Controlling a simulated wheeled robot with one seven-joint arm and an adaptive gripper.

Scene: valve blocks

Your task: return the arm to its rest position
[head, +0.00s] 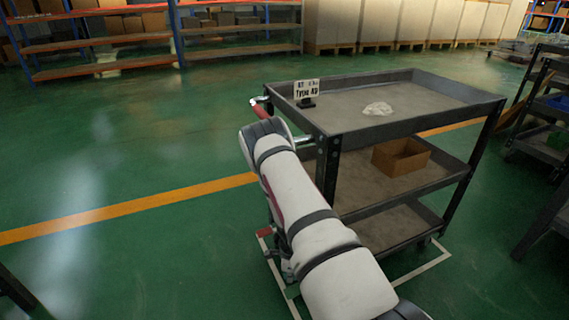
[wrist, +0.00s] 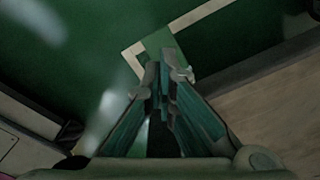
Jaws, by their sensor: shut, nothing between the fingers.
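My arm reaches from the bottom right of the head view up to the near left corner of the grey cart (head: 330,132). Below the tips lie green floor and a pale floor marking (wrist: 196,14).
The cart's top tray holds a small sign (head: 306,88) and a crumpled pale item (head: 377,108). A brown open box (head: 400,157) is on its middle shelf. Dark racks (head: 548,120) stand at the right. Green floor (head: 120,140) at the left is clear.

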